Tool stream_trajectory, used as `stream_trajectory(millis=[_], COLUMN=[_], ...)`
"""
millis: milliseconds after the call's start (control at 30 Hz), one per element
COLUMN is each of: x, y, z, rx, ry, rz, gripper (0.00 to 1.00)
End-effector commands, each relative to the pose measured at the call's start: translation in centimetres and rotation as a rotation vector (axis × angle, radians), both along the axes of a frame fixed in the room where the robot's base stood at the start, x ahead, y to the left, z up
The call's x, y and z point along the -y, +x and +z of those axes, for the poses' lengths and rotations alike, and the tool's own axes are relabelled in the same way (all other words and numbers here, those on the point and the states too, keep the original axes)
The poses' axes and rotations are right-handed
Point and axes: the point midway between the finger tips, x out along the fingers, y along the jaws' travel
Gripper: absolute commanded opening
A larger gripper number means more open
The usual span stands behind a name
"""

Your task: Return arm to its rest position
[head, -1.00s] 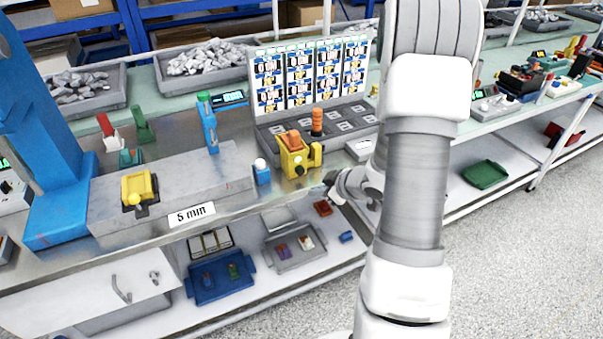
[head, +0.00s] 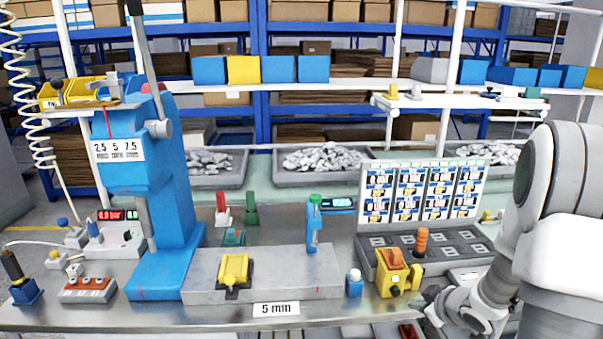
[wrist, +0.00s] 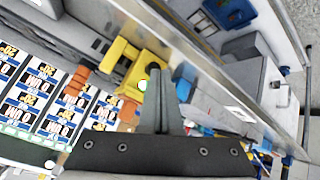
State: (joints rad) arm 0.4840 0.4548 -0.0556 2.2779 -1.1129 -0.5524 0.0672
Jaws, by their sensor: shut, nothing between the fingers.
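My arm stands folded at the right side of the head view, with its white and grey links in front of the bench's right part. My gripper (head: 432,302) is low beside the bench's front edge, just right of a yellow block device with an orange knob (head: 393,272). In the wrist view my gripper (wrist: 168,72) is shut, with its dark fingers together and nothing between them. The yellow device (wrist: 135,70) shows behind the fingers there; I cannot tell whether they touch it.
A panel of printed displays (head: 422,192) stands behind the yellow device. A blue press (head: 150,190) stands at the left, beside a grey block (head: 285,272) with a yellow fixture (head: 235,270). A small blue bottle (head: 354,284) stands near the front edge.

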Motion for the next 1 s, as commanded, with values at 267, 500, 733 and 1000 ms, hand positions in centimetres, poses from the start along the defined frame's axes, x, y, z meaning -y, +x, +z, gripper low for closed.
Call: stream_trajectory(millis=[267, 500, 733, 1000], x=[0.2, -2.1, -6.1, -12.4], y=[-1.0, -5.4, -11.5, -19.6], z=[9.9, 16.2, 20.0, 21.7], rx=[0.004, -0.029, -0.102, -0.234], ry=[-0.125, -0.102, 0.004, 0.176], rz=[-0.239, -0.425, -0.540, -0.561], gripper=[0.00, 0.00, 0.00, 0.00])
